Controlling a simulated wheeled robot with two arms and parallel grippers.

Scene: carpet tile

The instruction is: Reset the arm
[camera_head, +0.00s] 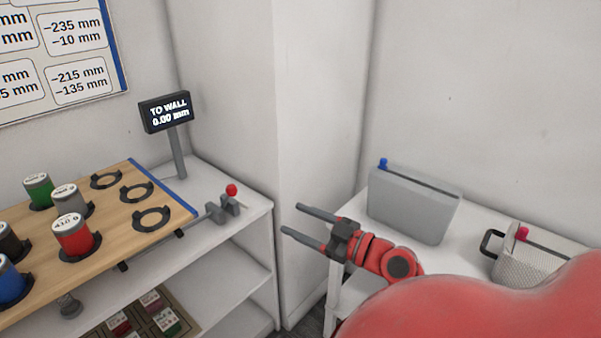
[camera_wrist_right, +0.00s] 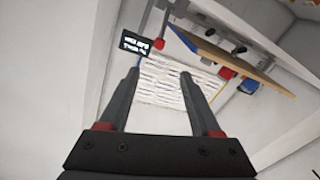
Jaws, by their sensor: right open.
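My right gripper (camera_head: 293,220) is open and empty, its two grey fingers pointing left into the gap between the shelf unit and the table. Its red arm comes in from the lower right of the head view. In the right wrist view the open fingers (camera_wrist_right: 161,78) frame the wall and a printed sheet (camera_wrist_right: 165,85), with nothing between them. My left gripper shows in neither view.
A wooden board (camera_head: 120,222) with several coloured canisters and empty black rings lies on the white shelf unit (camera_head: 235,222). A display (camera_head: 166,112) reads "TO WALL 0.00 mm".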

